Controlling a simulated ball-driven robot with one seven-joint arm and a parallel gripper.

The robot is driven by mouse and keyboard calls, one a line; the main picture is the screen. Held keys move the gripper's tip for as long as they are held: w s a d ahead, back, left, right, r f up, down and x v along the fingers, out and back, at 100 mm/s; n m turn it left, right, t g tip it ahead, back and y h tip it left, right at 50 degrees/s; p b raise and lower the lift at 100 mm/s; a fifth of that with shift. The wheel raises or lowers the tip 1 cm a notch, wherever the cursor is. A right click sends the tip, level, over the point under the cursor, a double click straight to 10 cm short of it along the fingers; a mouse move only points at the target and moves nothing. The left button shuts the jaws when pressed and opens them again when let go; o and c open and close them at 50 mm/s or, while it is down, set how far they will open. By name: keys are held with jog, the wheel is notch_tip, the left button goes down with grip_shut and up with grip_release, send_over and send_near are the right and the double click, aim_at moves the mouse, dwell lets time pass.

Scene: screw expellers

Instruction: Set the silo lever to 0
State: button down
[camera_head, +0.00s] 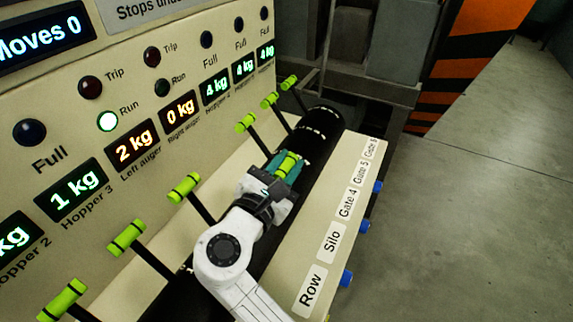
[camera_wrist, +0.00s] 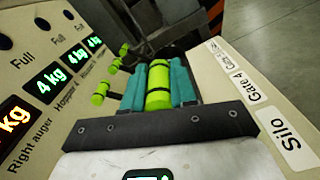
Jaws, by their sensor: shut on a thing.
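My gripper (camera_head: 276,174) is shut on a lime-green lever handle (camera_head: 289,164) with its teal fingers either side of it. In the wrist view the same handle (camera_wrist: 159,85) sits between the fingers (camera_wrist: 158,88). By its place in the row, in line with the Silo label (camera_head: 332,241), this looks to be the silo lever; its shaft is hidden by my gripper. The held handle stands further from the display panel than the other handles, closer to the label strip. No position marks for the lever can be read.
Another green-handled lever (camera_head: 184,187) stands left of my gripper, and several more stand beyond it, the nearest being this one (camera_head: 245,122). A sloped panel (camera_head: 150,100) with displays rises behind. Blue knobs (camera_head: 346,277) line the front edge. Open floor (camera_head: 470,200) lies right.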

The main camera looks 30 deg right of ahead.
jog(key=shift+w+a+r+n+p, duration=0.35)
jog(key=shift+w+r+n+p, duration=0.1)
jog(key=shift+p, duration=0.5)
jog(key=w+a+n+p, duration=0.2)
jog(key=w+a+p, duration=0.1)
jog(key=w+a, duration=0.1)
jog(key=shift+w+p, duration=0.3)
jog(key=shift+w, duration=0.35)
jog(key=c, duration=0.9)
grip_release()
jog(key=b+v, duration=0.2)
jog(key=v, duration=0.8)
jog(key=shift+s+a, duration=0.2)
jog(key=shift+a, duration=0.1)
